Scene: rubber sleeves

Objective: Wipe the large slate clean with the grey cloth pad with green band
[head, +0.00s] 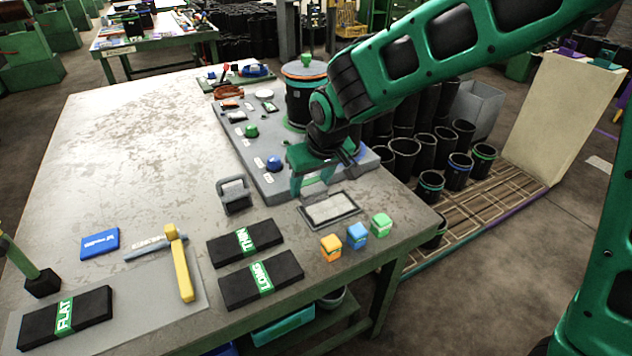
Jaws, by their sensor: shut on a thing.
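The large slate (332,211) lies flat near the front right of the workbench, with a dark frame and a pale, whitish smeared face. My gripper (313,187) is just behind and above its far left edge, pointing down. It is shut on the grey cloth pad with green band (314,190), which is mostly hidden by the fingers. I cannot tell whether the pad touches the slate.
A small dark-framed grey item (234,195) stands to the left. Orange (331,248), blue (357,236) and green (381,225) blocks sit in front of the slate. Black labelled packs (262,279) lie front left. A grey panel (262,150) with knobs is behind.

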